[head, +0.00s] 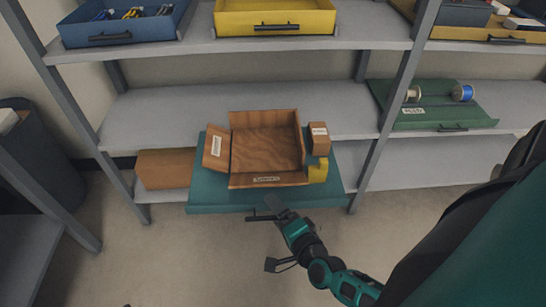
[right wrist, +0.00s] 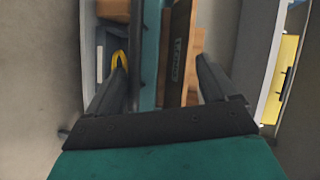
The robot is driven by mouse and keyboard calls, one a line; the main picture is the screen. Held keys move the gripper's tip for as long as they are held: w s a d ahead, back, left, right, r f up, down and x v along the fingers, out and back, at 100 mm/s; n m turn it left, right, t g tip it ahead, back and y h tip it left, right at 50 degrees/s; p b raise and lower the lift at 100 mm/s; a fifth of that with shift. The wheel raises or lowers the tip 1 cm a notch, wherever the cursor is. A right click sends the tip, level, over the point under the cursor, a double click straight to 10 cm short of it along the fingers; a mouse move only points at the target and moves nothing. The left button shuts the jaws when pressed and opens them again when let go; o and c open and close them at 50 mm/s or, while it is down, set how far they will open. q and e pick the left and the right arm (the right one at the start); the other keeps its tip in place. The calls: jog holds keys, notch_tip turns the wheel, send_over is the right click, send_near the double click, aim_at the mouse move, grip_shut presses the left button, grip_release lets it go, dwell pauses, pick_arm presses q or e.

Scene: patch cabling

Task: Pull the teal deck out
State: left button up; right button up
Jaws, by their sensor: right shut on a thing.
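The teal deck (head: 330,184) is on the low shelf level of the rack and sticks out past the posts at the front. A wooden open box (head: 268,150) with a label on its front sits on it. My right gripper (head: 268,209) is at the deck's front edge, shut on its dark handle. In the right wrist view the deck (right wrist: 150,50) runs between my fingers (right wrist: 163,90). The exact contact is hard to see. My left gripper is not in view.
A small brown box (head: 319,139) and a yellow block (head: 318,170) sit at the deck's right side. A brown box (head: 163,169) is left of it. A green tray (head: 440,115) with spools is on the shelf at right. The floor in front is clear.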

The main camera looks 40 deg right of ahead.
jog(key=shift+v, duration=1.15)
jog(key=c, duration=0.5)
jog(key=shift+s+f, duration=0.1)
jog(key=shift+s, duration=0.3)
jog(key=shift+c, duration=0.9)
jog(key=s+a+f+b, duration=0.1)
jog(key=s+a+f, duration=0.1)
jog(key=s, duration=0.8)
jog(key=shift+s+b, duration=0.3)
jog(key=shift+b, duration=0.05)
jog(key=shift+f, duration=0.1)
